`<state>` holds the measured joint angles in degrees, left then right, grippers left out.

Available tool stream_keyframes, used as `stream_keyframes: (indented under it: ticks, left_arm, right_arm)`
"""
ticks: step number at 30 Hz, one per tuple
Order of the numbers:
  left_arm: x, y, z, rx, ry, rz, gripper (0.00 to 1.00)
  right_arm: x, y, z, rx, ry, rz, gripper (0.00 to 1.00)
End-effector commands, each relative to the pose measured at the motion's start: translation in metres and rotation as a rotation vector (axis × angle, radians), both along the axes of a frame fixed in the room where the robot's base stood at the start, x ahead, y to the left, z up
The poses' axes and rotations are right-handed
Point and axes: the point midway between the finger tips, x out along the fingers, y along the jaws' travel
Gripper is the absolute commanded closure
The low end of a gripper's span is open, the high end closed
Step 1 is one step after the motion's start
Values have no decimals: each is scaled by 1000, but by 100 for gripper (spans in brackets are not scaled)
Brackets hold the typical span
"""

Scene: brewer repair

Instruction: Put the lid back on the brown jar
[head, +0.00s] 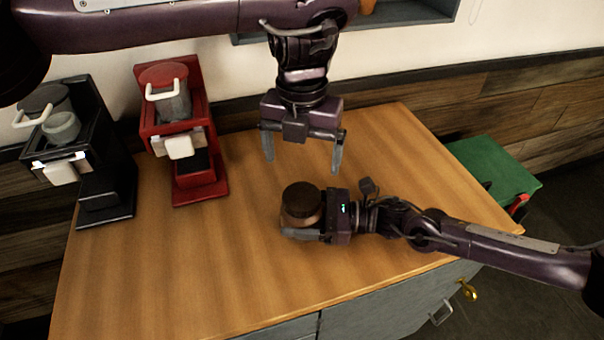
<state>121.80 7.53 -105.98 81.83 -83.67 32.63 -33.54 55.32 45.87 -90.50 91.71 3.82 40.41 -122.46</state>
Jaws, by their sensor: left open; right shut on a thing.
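The brown jar (300,215) stands on the wooden table, upright. A darker brown round top, which looks like the lid (302,197), sits over the jar's mouth; I cannot tell whether it is fully seated. My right gripper (303,226) comes in from the right, low over the table, and is shut on the jar's body. One finger shows along the jar's near side; the other is hidden. My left gripper (302,153) hangs above and behind the jar, fingers pointing down, open and empty, apart from the lid.
A red brewer (184,130) and a black brewer (95,150) stand at the table's left back. The wooden table (190,270) is clear at its front left and back right. A green box (490,165) is beyond the right edge. A grey drawer front (385,305) is below.

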Motion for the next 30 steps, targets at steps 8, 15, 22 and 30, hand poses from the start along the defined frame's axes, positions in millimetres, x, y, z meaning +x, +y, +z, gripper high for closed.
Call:
stream_keyframes:
  ticks: [8,15,22,30]
  left_arm:
    - [0,0,26,1,-1,-1,9]
    - [0,0,27,0,1,0,9]
    - [0,0,27,0,1,0,9]
    - [0,0,26,0,1,0,9]
  right_arm:
    - [0,0,0,0,0,0,92]
    - [0,0,0,0,0,0,92]
    - [0,0,0,0,0,0,3]
    - [0,-1,0,0,0,-1,3]
